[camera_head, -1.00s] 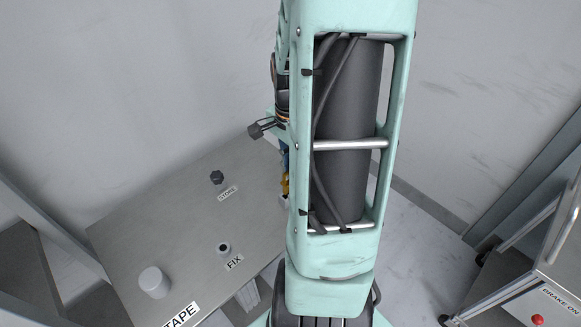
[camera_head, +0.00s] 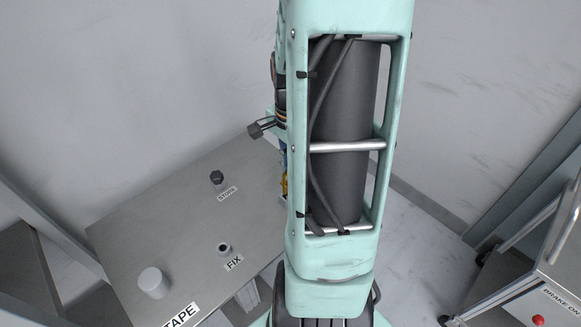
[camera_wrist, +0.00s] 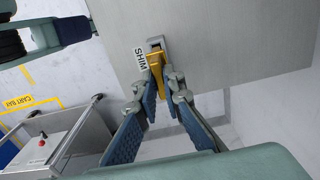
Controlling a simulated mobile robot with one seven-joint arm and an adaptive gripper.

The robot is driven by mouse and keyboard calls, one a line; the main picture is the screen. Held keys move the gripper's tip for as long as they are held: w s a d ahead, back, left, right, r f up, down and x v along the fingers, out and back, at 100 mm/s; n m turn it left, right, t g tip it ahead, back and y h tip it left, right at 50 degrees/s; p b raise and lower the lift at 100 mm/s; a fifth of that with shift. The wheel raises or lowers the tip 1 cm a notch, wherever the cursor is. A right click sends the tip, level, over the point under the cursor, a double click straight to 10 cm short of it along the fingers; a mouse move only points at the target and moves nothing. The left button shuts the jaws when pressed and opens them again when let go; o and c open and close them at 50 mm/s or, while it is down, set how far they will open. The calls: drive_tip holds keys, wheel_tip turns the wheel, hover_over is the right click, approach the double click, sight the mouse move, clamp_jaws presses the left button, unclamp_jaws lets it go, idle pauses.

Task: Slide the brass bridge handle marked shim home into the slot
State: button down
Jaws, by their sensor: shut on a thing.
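In the wrist view my gripper (camera_wrist: 164,82) is shut on the brass bridge handle (camera_wrist: 156,63), which shows as a yellow piece between the fingertips. The handle's far end is at a small grey slot fitting (camera_wrist: 155,43) on the metal table. How deep it sits in the slot cannot be told. The SHIM label (camera_wrist: 141,58) lies on the table just left of the fitting.
The grey table (camera_head: 150,220) carries a white cylinder (camera_head: 153,281), a small dark-topped socket (camera_head: 224,248) by the FIX label, and a dark knob (camera_head: 216,177) by the STORE label. A cart (camera_head: 550,255) with a red button stands at the right.

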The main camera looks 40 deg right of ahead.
drive_tip(key=shift+f+b, duration=1.95)
drive_tip(key=shift+f, duration=0.35)
drive_tip(key=c, duration=2)
unclamp_jaws()
drive_tip(key=shift+o, duration=0.2)
wheel_tip(320, 180, up, 12)
drive_tip(key=shift+r, duration=0.1)
